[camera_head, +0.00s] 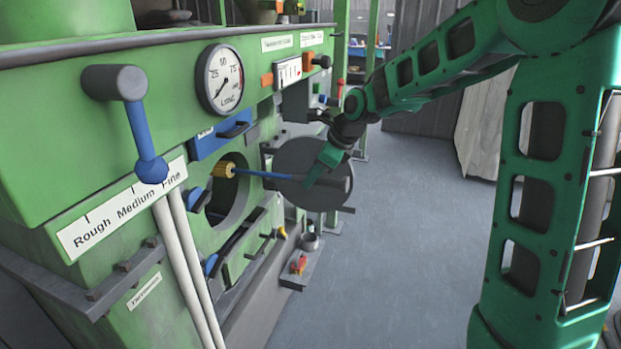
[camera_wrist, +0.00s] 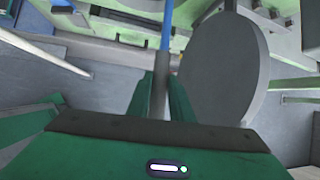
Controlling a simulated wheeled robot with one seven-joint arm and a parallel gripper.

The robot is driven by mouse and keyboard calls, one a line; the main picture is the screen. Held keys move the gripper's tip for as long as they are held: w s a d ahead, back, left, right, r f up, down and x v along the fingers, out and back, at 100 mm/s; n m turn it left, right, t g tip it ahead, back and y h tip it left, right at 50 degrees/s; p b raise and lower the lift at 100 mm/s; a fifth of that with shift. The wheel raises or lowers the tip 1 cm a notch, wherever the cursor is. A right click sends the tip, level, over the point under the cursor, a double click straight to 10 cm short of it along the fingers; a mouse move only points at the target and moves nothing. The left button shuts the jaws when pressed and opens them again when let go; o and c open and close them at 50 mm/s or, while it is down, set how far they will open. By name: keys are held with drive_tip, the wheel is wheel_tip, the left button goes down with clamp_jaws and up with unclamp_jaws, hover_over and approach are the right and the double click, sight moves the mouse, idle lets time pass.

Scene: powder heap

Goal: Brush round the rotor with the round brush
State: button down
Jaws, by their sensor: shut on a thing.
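The round brush has a yellow head (camera_head: 223,170) and a long blue shaft (camera_head: 258,174) with a dark grey handle. My gripper (camera_head: 322,178) is shut on the handle and holds the brush roughly level. The brush head is at the mouth of a round opening (camera_head: 230,208) in the green machine; I cannot tell whether it is inside. The blue shaft also shows in the wrist view (camera_wrist: 167,25), pointing away from my gripper (camera_wrist: 162,100). The rotor is not visible; the opening is dark inside.
A round grey door (camera_head: 296,160) stands open right beside the brush shaft. Below, a small ledge (camera_head: 298,280) holds a red and yellow item. A lever with a blue grip (camera_head: 143,140) and two pale pipes (camera_head: 180,262) are left of the opening. The floor (camera_head: 410,260) is clear.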

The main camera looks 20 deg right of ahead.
drive_tip(key=s+f, duration=0.3)
drive_tip(key=s, duration=0.3)
drive_tip(key=shift+s+a, duration=0.2)
drive_tip(key=shift+a, duration=0.2)
idle(0.4)
drive_tip(key=shift+f, duration=0.1)
drive_tip(key=s+d, duration=0.8)
drive_tip(key=d, duration=0.3)
drive_tip(key=s+d, duration=0.8)
drive_tip(key=d, duration=0.3)
idle(0.8)
idle(0.4)
